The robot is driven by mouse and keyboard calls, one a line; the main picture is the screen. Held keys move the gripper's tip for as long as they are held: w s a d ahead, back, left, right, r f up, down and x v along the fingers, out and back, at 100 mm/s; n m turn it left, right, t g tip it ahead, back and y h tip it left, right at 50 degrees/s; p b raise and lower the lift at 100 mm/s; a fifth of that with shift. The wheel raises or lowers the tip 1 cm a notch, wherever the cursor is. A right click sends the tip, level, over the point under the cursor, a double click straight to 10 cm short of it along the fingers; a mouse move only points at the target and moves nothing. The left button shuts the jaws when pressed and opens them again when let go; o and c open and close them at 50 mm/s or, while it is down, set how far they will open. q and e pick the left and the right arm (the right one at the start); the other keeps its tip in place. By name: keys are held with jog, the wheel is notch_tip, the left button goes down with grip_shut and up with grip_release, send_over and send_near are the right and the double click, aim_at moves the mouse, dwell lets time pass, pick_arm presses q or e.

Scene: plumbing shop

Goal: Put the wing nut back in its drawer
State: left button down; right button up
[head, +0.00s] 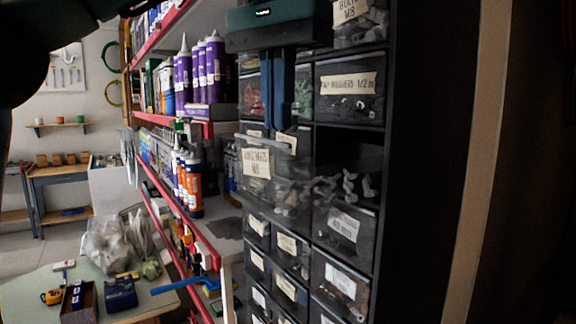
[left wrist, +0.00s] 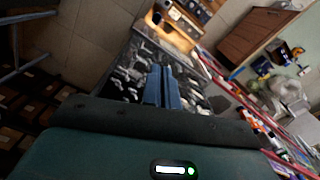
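My left gripper (head: 278,128) points down from the top of the head view, its two blue fingers close together. It is above a pulled-out clear drawer (head: 258,190) with a label that seems to read wing nuts M8. In the left wrist view the fingers (left wrist: 162,70) lie side by side, with no clear gap, over an open drawer (left wrist: 128,95) holding many small grey metal parts. No single wing nut can be made out between the fingertips; a small one could be hidden there. My right gripper is not in view.
The drawer cabinet (head: 383,130) has other labelled drawers; a right-hand one (head: 343,225) shows grey parts under a dark opening. A red-edged shelf (head: 160,190) with purple and orange tubes stands left. A table (head: 30,295) with a bag and tools is lower left.

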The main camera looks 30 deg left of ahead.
pick_arm(q)
jog(key=f, duration=0.3)
jog(key=shift+w+f, duration=0.1)
jog(key=shift+w, duration=0.1)
jog(key=shift+s+f, duration=0.1)
jog(key=shift+f, duration=1.85)
jog(key=shift+f, duration=0.15)
jog(key=c, duration=2)
grip_release()
jog(key=shift+o, duration=0.2)
notch_tip(320, 180, up, 8)
jog(key=shift+f, duration=0.1)
